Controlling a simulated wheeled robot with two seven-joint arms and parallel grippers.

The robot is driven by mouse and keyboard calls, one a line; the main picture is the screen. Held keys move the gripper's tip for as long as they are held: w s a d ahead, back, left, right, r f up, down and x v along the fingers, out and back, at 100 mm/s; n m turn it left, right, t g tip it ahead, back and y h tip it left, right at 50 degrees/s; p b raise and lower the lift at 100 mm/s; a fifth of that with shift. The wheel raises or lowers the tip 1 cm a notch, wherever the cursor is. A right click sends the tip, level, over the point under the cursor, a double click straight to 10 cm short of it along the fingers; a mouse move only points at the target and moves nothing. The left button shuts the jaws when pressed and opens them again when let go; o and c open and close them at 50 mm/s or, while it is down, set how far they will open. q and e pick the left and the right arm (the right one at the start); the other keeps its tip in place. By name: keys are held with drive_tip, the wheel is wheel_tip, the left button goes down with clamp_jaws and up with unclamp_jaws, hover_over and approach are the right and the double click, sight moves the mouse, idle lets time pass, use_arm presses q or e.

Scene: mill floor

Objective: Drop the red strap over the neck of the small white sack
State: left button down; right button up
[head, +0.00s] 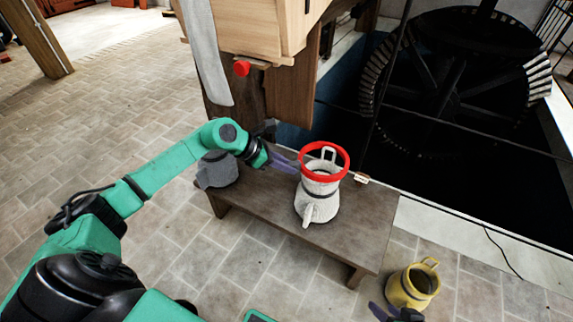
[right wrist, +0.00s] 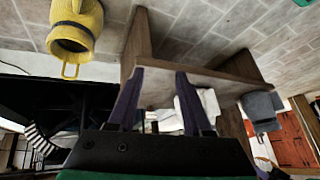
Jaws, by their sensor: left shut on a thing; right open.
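My left gripper (head: 284,164) is shut on the red strap (head: 346,168), a stiff ring, and holds it from its left side. In the head view the ring lies round the top of the small white sack (head: 316,194), with the sack's upright loop showing inside it. I cannot tell whether the ring is at the neck or just above it. The sack stands upright on a low wooden bench (head: 262,222). My right gripper (head: 388,314) is at the bottom edge of the head view. In the right wrist view it is open and empty (right wrist: 161,76); one finger partly hides the white sack (right wrist: 206,101).
A grey sack (head: 217,171) stands at the bench's left end. A yellow sack (head: 407,290) stands on the floor near my right gripper. A small tag (head: 362,179) is at the bench's back edge. Behind lies a dark pit with a large wheel (head: 455,85). A wooden cabinet rises behind the bench.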

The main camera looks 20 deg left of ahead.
use_arm(q)
drive_tip(key=shift+f+b, duration=0.6)
drive_tip(key=shift+f, duration=0.2)
drive_tip(key=shift+f+b, duration=0.55)
drive_tip(key=shift+f, duration=0.15)
wheel_tip(320, 180, down, 7)
drive_tip(key=b, duration=0.6)
drive_tip(key=shift+f, duration=0.15)
use_arm(e)
drive_tip(key=w+a+f+m+t+y, duration=0.1)
drive_tip(key=a+f+t+y, duration=0.2)
drive_tip(key=a+f+t, duration=0.2)
wheel_tip(320, 180, down, 3)
drive_tip(key=shift+a+f+t, duration=0.1)
drive_tip(key=shift+a+t, duration=0.3)
drive_tip(key=shift+a, duration=0.65)
use_arm(q)
drive_tip(key=c, duration=0.7)
unclamp_jaws()
